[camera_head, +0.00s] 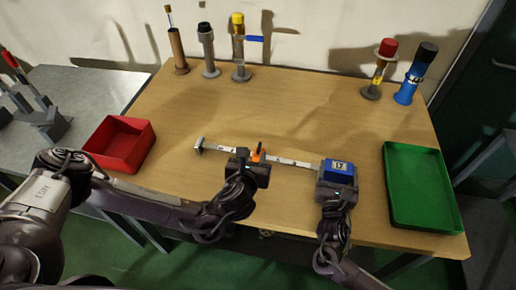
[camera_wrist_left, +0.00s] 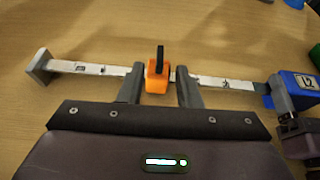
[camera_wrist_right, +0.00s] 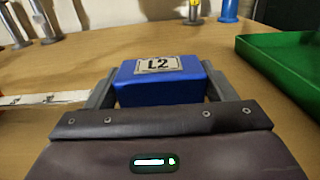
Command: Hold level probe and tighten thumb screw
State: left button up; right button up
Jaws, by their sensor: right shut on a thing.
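The level probe is a thin silver bar (camera_head: 220,151) lying across the table, with a grey foot (camera_wrist_left: 39,66) at its left end. Its right end meets a blue block (camera_head: 340,171) labelled L2. An orange piece (camera_wrist_left: 158,79) with a black upright tab (camera_wrist_left: 160,55), apparently the thumb screw, sits on the bar near its middle. My left gripper (camera_wrist_left: 161,72) is open, its fingers on either side of the orange piece with gaps visible. My right gripper (camera_wrist_right: 158,84) is shut on the blue block, one finger at each side.
A red tray (camera_head: 121,143) stands at the left and a green tray (camera_head: 421,186) at the right. Upright tools stand along the back edge, including a yellow-topped one (camera_head: 239,50), a red-topped one (camera_head: 380,70) and a blue one (camera_head: 411,80). The table's middle behind the bar is clear.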

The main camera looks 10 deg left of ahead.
aim_at(259, 148)
pick_arm(q)
jog(key=shift+x, duration=2.6)
grip_shut()
